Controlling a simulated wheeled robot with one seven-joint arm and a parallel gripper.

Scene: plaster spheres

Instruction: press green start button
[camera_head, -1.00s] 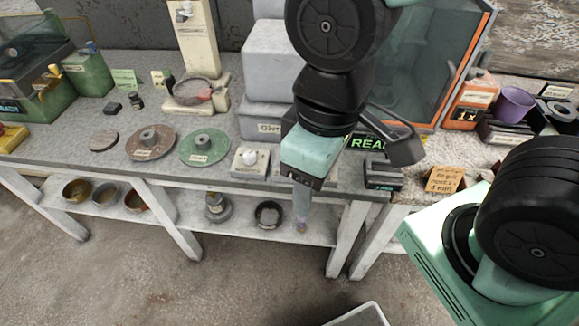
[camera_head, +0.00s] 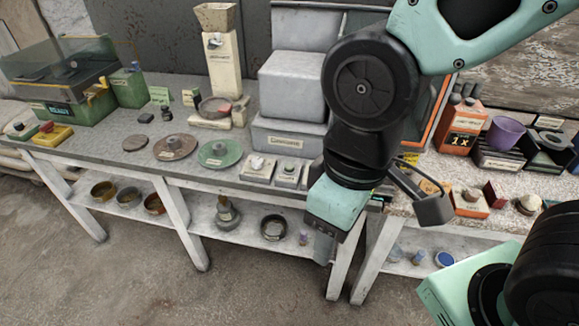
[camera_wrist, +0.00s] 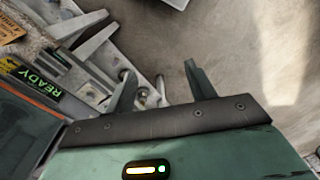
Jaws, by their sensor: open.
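My gripper (camera_head: 323,248) hangs beside the front edge of the bench, pointing down, in the head view. In the wrist view my gripper (camera_wrist: 157,86) is open and empty, with its two fingers apart over the bench edge and floor. At the far left of the bench is a small box (camera_head: 20,131) with what looks like a green top, too small to tell if it is a button. Beside it is a yellow box (camera_head: 52,136) with a red knob. No green start button can be made out for certain, and my arm hides part of the bench.
A lit READY display (camera_wrist: 38,82) shows in the wrist view. A green machine (camera_head: 72,108) with a clear cover stands at the left. The bench (camera_head: 110,152) carries discs, including a green one (camera_head: 220,154), and grey boxes. A purple cup (camera_head: 505,133) stands right. The floor in front is open.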

